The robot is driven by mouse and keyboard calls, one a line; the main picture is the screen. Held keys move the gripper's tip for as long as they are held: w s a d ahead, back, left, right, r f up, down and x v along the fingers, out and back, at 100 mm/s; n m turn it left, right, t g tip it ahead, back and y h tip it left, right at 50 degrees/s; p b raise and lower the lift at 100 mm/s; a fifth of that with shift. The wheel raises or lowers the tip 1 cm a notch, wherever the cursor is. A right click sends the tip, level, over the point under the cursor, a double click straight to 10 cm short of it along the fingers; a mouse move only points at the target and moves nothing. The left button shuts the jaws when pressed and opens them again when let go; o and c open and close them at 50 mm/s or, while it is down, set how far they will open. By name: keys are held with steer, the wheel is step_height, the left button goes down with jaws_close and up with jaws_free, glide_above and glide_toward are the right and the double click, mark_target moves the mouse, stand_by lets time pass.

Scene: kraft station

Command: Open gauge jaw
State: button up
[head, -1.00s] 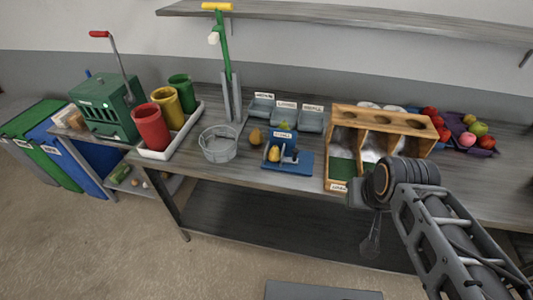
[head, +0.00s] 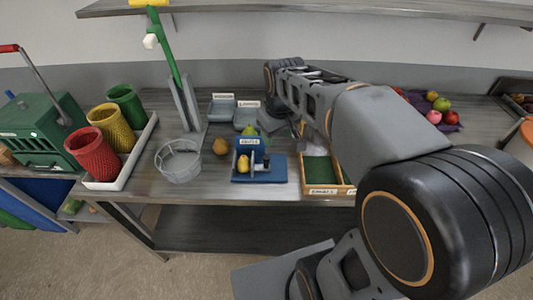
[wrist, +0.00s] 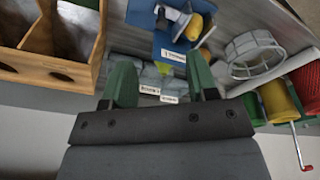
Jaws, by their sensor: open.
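The blue gauge (head: 272,177) stands on the table near the front edge, with a label on its upright plate. A yellow pear-like fruit (head: 243,163) sits in it, beside a grey jaw part (head: 266,160). In the wrist view the gauge (wrist: 170,45) is at the top, with the grey jaw and fruit (wrist: 194,26) on it. My gripper (wrist: 162,82) is open and empty, its two green fingers apart, with the gauge beyond the fingertips. I cannot tell whether the gauge jaw touches the fruit. In the head view my gripper is hidden by my arm.
A brown pear (head: 220,146) and a wire basket (head: 179,166) lie left of the gauge. A green pear (head: 249,131) and labelled grey bins (head: 222,112) are behind it. The wooden sorter (head: 343,189) stands at right. Red, yellow and green cups fill a white tray (head: 124,181).

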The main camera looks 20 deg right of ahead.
steer(key=n+g, duration=0.2)
glide_above(267, 157)
step_height(267, 157, down, 3)
step_height(267, 157, down, 14)
steer(key=shift+a+r+p, duration=0.1)
steer(key=shift+r+p, duration=0.05)
steer(key=shift+p, duration=0.45)
jaws_close()
